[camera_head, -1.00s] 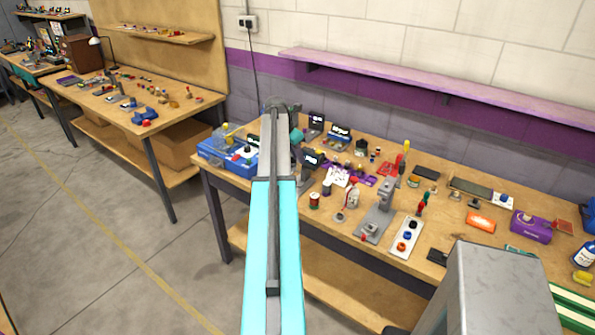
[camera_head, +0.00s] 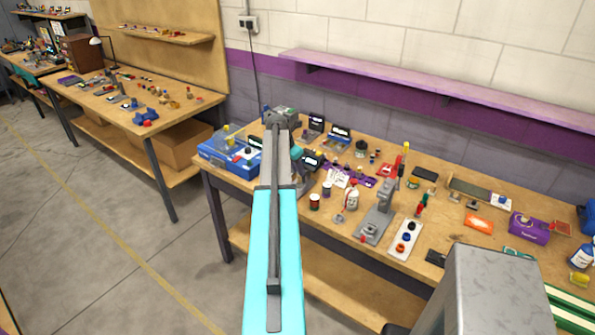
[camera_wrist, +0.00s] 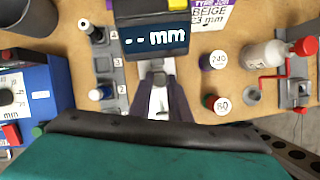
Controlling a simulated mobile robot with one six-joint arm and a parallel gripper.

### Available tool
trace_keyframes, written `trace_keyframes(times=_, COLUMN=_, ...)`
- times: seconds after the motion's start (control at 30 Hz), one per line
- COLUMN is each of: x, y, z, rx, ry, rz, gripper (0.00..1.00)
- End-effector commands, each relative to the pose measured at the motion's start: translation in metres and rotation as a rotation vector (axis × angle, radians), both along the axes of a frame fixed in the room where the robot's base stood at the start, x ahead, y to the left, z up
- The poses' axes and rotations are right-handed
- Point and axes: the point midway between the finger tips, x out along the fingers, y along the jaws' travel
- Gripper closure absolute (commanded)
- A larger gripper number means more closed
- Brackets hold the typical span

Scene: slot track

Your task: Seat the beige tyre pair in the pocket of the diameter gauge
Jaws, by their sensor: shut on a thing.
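The diameter gauge (camera_wrist: 155,35) is a dark block with a lit display that reads "-- mm" in the wrist view. Its display also shows in the head view (camera_head: 313,161), partly behind my arm. My gripper (camera_wrist: 158,78) has its dark fingers pointing at the gauge's near side, just below the display. The fingers are close together with something small between their tips. I take it for the beige tyre pair, but its colour and shape are not clear. The gauge's pocket is hidden around the fingertips, so I cannot tell whether the pair touches it.
A card marked BEIGE (camera_wrist: 208,14) lies behind the gauge. A grey numbered rack (camera_wrist: 108,65) and a blue box (camera_wrist: 32,95) stand to the left. Two labelled pots (camera_wrist: 214,61) and a white bottle (camera_wrist: 264,55) stand to the right. The bench is crowded around the gauge.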

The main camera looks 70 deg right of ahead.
Motion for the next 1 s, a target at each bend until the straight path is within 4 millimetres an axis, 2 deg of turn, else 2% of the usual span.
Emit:
trace_keyframes(times=0.2, x=0.000, y=0.000, z=-0.013, rx=0.000, ry=0.000, rz=0.000, gripper=1.00)
trace_keyframes(times=0.63, x=0.000, y=0.000, z=-0.016, rx=0.000, ry=0.000, rz=0.000, gripper=1.00)
trace_keyframes(times=0.67, x=0.000, y=0.000, z=-0.016, rx=0.000, ry=0.000, rz=0.000, gripper=0.80)
trace_keyframes(times=0.77, x=0.000, y=0.000, z=-0.016, rx=0.000, ry=0.000, rz=0.000, gripper=0.65)
trace_keyframes(times=1.0, x=0.000, y=0.000, z=-0.016, rx=0.000, ry=0.000, rz=0.000, gripper=0.65)
